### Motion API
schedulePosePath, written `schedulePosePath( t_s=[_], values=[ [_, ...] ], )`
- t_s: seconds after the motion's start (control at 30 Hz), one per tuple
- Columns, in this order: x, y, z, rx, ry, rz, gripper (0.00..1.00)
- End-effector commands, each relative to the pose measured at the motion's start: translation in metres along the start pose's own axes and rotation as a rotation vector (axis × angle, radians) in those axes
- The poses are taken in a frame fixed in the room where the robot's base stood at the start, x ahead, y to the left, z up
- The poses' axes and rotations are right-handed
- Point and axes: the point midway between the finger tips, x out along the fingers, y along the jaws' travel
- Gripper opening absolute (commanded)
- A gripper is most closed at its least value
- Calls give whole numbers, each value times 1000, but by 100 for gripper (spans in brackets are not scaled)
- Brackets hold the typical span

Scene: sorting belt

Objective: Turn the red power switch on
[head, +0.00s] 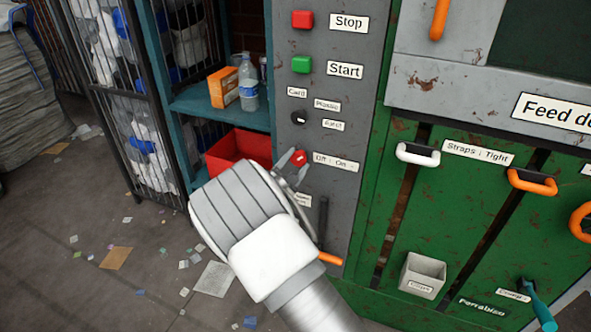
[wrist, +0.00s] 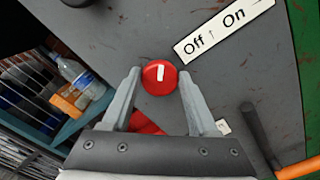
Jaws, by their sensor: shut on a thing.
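The red power switch (head: 299,158) is a round knob on the grey control panel (head: 283,222), left of the label "Off ↑ On →" (head: 336,161). My gripper (head: 291,163) is shut on it, with one finger on each side. In the wrist view the red knob (wrist: 160,77) sits between the two fingertips (wrist: 158,82). Its white mark runs nearly upright in that picture, closer to the label's Off arrow than to its On arrow. The label (wrist: 222,31) is tilted there. My gripper's body covers the lower left of the panel in the head view.
Above are the red Stop button (head: 302,19), the green Start button (head: 301,64) and a black selector knob (head: 299,117). An orange-tipped lever (head: 324,225) hangs close below. A red bin (head: 238,151) stands on the teal shelf (head: 205,103) at left.

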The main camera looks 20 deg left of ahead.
Motion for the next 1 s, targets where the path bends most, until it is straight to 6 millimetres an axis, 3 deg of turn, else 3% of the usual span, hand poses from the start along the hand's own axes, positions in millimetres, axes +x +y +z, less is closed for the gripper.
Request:
schedulePosePath(
  t_s=[0.6, 1.0],
  values=[
    [0, -6, -4, 568, 0, -1, 4],
    [0, -4, -2, 781, 1, -1, 4]
  ],
)
